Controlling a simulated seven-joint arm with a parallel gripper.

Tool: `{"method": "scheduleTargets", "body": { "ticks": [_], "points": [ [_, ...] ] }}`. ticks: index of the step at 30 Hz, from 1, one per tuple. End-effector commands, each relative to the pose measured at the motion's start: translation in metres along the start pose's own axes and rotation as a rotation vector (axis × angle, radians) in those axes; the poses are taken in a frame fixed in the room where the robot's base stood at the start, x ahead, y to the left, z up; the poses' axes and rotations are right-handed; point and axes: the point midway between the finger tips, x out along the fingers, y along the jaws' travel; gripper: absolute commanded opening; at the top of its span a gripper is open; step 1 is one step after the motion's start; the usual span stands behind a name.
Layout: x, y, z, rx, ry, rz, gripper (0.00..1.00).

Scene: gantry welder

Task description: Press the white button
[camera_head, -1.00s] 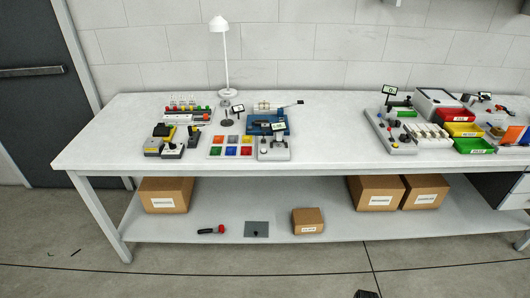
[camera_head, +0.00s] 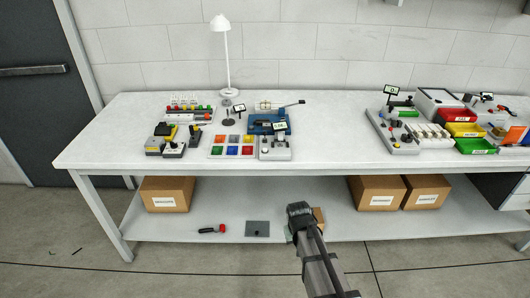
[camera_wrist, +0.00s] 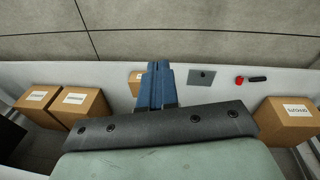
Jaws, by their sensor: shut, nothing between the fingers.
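A small pale round spot, perhaps the white button (camera_head: 264,151), shows on a grey device (camera_head: 275,155) with a small screen, left of the middle of the workbench. It is too small to be sure. My gripper (camera_wrist: 157,68) shows in the wrist view as two blue fingers pressed together, with nothing between them. In the head view the end of my arm is in front of the bench, below the tabletop and over the lower shelf. The fingers cannot be made out there. The button is out of sight in the wrist view.
The white workbench (camera_head: 335,145) has a clear stretch in its middle. A color pad tray (camera_head: 210,152), a blue fixture (camera_head: 256,128) and a lamp (camera_head: 221,48) stand near the grey device. Bins (camera_head: 463,130) are at right. Cardboard boxes (camera_head: 375,193) sit on the lower shelf.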

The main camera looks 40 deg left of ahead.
Motion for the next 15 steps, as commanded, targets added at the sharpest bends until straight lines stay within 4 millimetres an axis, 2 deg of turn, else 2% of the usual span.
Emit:
{"method": "scheduleTargets", "body": {
  "ticks": [1, 3, 8, 15],
  "points": [
    [-0.012, -0.009, -0.020, -0.019, 0.022, 0.009, 0.00],
    [-0.028, -0.020, -0.041, -0.039, 0.049, 0.020, 0.00],
    [-0.067, -0.044, -0.085, -0.081, 0.109, 0.051, 0.00],
    [-0.132, -0.077, -0.148, -0.125, 0.196, 0.102, 0.00]
  ]
}}
